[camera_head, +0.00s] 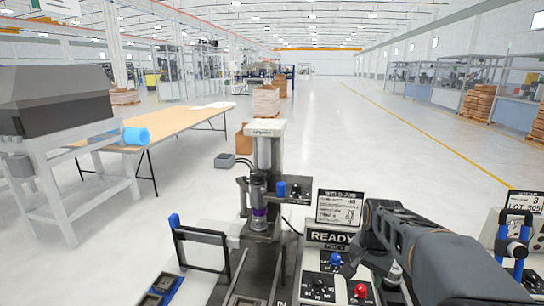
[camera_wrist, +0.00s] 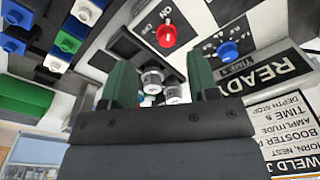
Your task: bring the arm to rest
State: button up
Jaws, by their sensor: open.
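My gripper (camera_wrist: 160,78) shows in the wrist view with its two green fingers apart and nothing held between them. Past the fingers are small round metal-topped parts (camera_wrist: 152,80) and a panel with a red button (camera_wrist: 166,33). I cannot tell whether the fingers touch anything. In the head view my dark grey arm reaches in from the lower right, over the machine's control panel. The gripper end there is low, beside the panel, and partly hidden by the arm.
A press-like machine (camera_head: 264,150) with a READY display (camera_head: 329,238) stands in front. A black-framed clear guard (camera_head: 203,250) is at its left. A wooden table (camera_head: 180,122) and a grey bench machine (camera_head: 55,100) stand further left. Open floor (camera_head: 370,130) lies behind.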

jog(key=s+a+n+t, duration=0.3)
jog(key=s+a+n, duration=0.4)
jog(key=s, duration=0.5)
jog(key=shift+s+a+f+n, duration=0.3)
jog(key=shift+s+a+n, duration=0.05)
jog(key=shift+n, duration=0.55)
